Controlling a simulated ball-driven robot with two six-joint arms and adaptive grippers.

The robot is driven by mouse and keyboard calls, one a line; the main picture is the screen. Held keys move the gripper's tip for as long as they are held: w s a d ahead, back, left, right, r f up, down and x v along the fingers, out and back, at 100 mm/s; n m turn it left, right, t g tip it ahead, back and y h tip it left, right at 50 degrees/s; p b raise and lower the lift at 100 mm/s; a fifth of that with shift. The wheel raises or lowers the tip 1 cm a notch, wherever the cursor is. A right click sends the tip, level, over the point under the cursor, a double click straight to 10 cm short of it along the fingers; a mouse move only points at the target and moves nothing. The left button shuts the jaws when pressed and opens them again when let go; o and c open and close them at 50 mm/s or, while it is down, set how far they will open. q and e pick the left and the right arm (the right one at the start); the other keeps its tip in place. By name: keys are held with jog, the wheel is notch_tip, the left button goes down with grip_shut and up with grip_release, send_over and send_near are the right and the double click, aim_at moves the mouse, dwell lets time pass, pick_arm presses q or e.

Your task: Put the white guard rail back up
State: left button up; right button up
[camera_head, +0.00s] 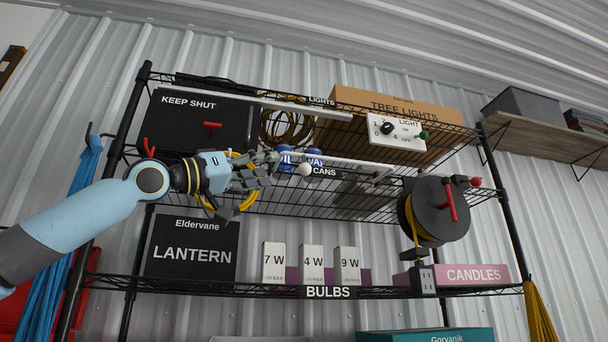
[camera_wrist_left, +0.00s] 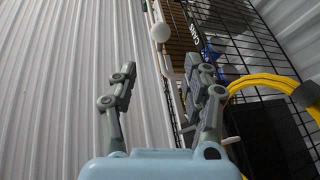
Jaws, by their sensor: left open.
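The hand hides the rail's left end. My right gripper is out of view.
Blue cans (camera_head: 313,158) stand behind the rail. A yellow cable coil (camera_head: 243,200) hangs close behind my left wrist. A black KEEP SHUT box (camera_head: 190,125) is above it, a cable reel (camera_head: 440,212) at right. Bulb boxes (camera_head: 312,264) stand below.

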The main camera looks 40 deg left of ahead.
aim_at(308, 168)
pick_arm(q)
jog(key=p+x, duration=0.7)
jog(key=x, duration=0.3)
jog(key=shift+w+d, duration=0.15)
jog(key=shift+w, duration=0.25)
jog(key=shift+c, duration=0.2)
grip_shut()
jog(key=shift+d, duration=0.1)
jog(key=shift+w+d+f, duration=0.1)
jog(key=shift+w+f, duration=0.15)
jog(key=shift+w, duration=0.1)
